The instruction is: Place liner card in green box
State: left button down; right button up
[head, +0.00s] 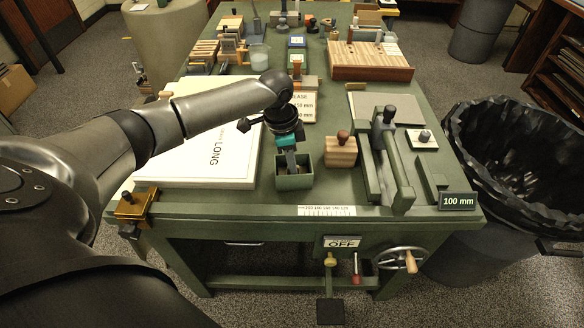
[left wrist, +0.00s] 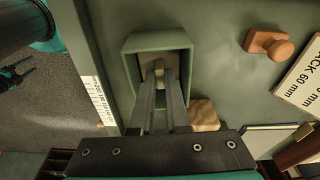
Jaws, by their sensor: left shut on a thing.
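The green box (head: 295,183) is a small open-topped box on the green bench, near its front edge in the head view. It also shows in the left wrist view (left wrist: 157,39), with its opening around my fingertips. My left gripper (head: 291,164) points down into the box, its fingers reaching inside the opening. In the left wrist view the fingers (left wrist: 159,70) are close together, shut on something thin. A beige-brown piece (left wrist: 172,62), probably the liner card, shows at the fingertips inside the box; the fingers partly hide it.
A white board (head: 225,165) marked LONG lies left of the box. A striped wooden block with a knob (head: 341,152) and a green press frame (head: 383,165) stand to the right. A black-lined bin (head: 510,150) stands beyond the bench's right side.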

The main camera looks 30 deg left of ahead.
pick_arm(q)
jog(key=shift+f, duration=0.55)
jog(key=shift+f, duration=0.1)
jog(key=c, duration=1.2)
grip_release()
jog(key=shift+r, duration=0.3)
jog(key=r+p, duration=0.1)
jog(key=r, duration=0.3)
jog(key=a+r+p, duration=0.1)
jog(key=r, duration=0.2)
jog(key=s+r+p, duration=0.1)
jog(key=r, duration=0.3)
jog(key=shift+a+r, duration=0.2)
jog(key=shift+r, duration=0.1)
